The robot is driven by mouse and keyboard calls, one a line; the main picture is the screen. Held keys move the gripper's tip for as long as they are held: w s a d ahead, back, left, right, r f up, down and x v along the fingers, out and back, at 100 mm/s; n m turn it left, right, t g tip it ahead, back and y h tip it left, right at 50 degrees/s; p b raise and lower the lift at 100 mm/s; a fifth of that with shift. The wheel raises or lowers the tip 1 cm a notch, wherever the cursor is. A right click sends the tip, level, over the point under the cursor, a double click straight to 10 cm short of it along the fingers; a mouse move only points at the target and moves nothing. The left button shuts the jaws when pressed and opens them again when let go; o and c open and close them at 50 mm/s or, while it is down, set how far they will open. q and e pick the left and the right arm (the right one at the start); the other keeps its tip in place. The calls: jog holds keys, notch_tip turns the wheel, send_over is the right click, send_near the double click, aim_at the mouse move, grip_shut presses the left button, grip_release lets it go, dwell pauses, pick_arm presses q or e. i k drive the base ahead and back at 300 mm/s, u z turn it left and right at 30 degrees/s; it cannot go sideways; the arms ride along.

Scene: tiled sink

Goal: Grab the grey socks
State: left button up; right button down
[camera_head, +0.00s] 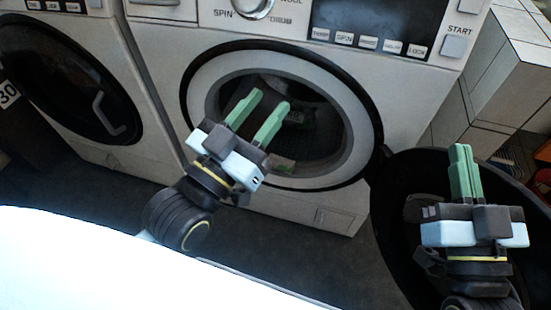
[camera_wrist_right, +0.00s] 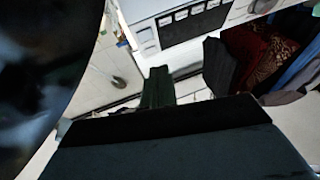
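I cannot make out grey socks for certain in either view. The middle washing machine's round opening (camera_head: 217,77) shows a dark drum with a small pale-green patch (camera_head: 283,164) low inside, too dim to identify. My left gripper (camera_head: 257,107) is open and empty, its green fingers spread in front of this opening. My right gripper (camera_head: 463,155) is at the right, its green fingers together with nothing visible between them. Its fingers (camera_wrist_right: 158,86) also show dark in the right wrist view.
A dark round shape, seemingly the open washer door (camera_head: 395,200), lies behind my right gripper. Another washer with a dark round door (camera_head: 65,85) stands at the left. Red and patterned cloth (camera_wrist_right: 262,52) shows in the right wrist view. White tiled blocks (camera_head: 510,75) stand at the right.

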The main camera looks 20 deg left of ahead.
aim_at(284, 164)
jog(key=k, duration=0.35)
jog(key=z, duration=3.35)
jog(key=k, duration=1.25)
jog(key=u, duration=2.4)
jog(key=i, duration=0.5)
jog(key=z, duration=0.05)
